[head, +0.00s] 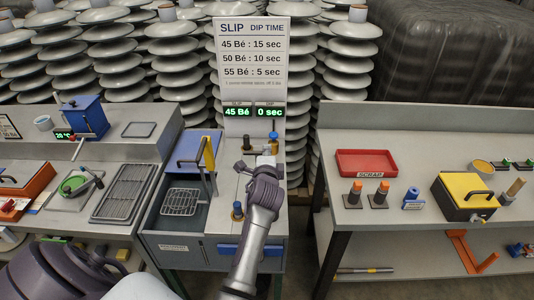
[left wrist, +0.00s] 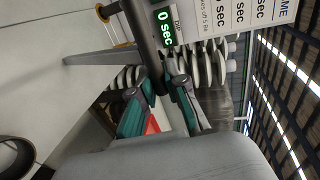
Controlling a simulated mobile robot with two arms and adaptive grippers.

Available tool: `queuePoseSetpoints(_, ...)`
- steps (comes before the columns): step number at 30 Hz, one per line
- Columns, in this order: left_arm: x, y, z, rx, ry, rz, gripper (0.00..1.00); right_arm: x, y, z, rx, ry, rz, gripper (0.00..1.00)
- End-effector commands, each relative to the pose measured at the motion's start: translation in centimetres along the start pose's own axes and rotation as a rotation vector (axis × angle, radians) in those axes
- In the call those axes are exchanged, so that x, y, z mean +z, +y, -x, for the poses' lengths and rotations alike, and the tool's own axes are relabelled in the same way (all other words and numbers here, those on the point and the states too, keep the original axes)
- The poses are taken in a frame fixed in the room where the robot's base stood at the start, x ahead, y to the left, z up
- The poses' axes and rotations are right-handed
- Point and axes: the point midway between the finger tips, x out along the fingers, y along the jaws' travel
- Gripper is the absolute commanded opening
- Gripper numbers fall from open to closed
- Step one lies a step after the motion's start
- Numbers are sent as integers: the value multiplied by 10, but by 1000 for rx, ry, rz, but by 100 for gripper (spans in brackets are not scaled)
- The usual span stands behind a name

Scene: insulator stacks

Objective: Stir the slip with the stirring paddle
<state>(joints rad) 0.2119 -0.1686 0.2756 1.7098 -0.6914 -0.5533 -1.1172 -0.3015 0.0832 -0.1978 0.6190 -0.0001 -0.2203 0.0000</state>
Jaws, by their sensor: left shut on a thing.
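My left gripper (head: 262,165) is over the counter below the slip sign in the head view. In the left wrist view its teal fingers (left wrist: 160,105) are closed around a dark bar (left wrist: 152,45), which looks like the stirring paddle; its lower end is hard to make out. The open tank (head: 165,222) is left of this arm, with a wire basket (head: 180,203) inside. A yellow upright handle (head: 209,155) stands at the tank's right side. The slip surface cannot be made out. My right gripper is not in view.
The sign (head: 252,60) stands behind the counter, with displays reading 45 Bé and 0 sec. A wire rack (head: 124,190) lies left of the tank. The right table holds a red scrap tray (head: 366,153) and a yellow-topped box (head: 463,190).

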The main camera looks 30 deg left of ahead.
Motion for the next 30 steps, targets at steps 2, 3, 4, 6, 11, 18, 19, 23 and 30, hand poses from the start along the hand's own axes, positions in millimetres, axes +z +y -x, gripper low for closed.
queuePoseSetpoints(2, 0, 0, 0, 1, 0, 0, 0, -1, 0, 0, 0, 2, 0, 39)
queuePoseSetpoints(3, 0, 0, 0, 1, 0, 0, 0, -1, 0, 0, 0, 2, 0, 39)
queuePoseSetpoints(4, 0, 0, 0, 2, 0, 0, 0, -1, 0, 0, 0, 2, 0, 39)
queuePoseSetpoints(6, 0, -1, -1, 6, 0, -1, 0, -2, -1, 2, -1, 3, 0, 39)
queuePoseSetpoints(11, 0, -10, -7, 38, 0, -1, 0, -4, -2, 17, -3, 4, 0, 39)
queuePoseSetpoints(18, 1, -25, -32, 133, -2, -5, 0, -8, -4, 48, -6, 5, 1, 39)
queuePoseSetpoints(19, 2, -26, -37, 133, -3, -4, 0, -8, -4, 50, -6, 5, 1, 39)
queuePoseSetpoints(23, 1, -32, -59, 129, -2, -4, 0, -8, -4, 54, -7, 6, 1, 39)
queuePoseSetpoints(30, 3, -40, -100, 242, -5, -2, 0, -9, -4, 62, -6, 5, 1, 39)
